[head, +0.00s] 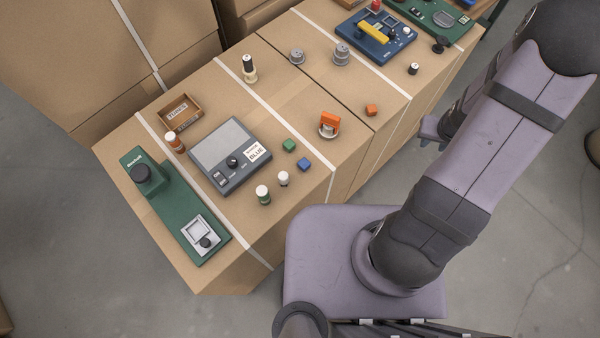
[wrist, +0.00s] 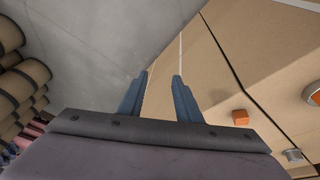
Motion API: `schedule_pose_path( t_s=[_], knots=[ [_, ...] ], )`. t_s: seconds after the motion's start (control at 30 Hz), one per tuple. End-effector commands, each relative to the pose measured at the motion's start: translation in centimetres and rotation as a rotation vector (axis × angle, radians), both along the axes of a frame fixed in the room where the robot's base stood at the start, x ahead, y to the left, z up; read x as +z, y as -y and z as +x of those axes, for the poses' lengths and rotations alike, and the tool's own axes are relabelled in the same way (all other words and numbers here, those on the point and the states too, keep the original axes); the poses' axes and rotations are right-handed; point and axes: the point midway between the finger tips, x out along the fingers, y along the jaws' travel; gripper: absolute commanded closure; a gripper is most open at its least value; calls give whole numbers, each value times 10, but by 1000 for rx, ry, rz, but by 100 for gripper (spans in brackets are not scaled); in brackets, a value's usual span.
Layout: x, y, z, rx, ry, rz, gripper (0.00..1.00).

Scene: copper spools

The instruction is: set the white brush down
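I cannot make out a white brush in either view. My gripper (wrist: 161,76) is open, with a clear gap and nothing between its two blue fingers. In the head view my gripper (head: 431,128) is partly hidden by my arm, off the right edge of the cardboard-box surface (head: 345,105). In the wrist view the fingers point over the grey floor and the box edge.
An orange cube (head: 371,110) and an orange item on a round metal piece (head: 328,125) stand nearest the gripper. A grey scale (head: 222,150), a wooden tray (head: 163,112), a green device (head: 165,200) and a blue device (head: 375,38) occupy the boxes.

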Motion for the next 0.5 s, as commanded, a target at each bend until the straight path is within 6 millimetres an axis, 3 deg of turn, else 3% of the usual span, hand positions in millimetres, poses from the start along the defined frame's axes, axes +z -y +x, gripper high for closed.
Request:
schedule_pose_path(
  t_s=[0.13,0.3,0.4,0.5],
  knots=[
    [-46,-64,-72,-265,-245,227,69],
    [-57,-163,-129,-563,-505,534,69],
    [-47,-222,-142,-719,-637,728,69],
    [-29,-270,-140,-857,-738,914,69]
  ],
)
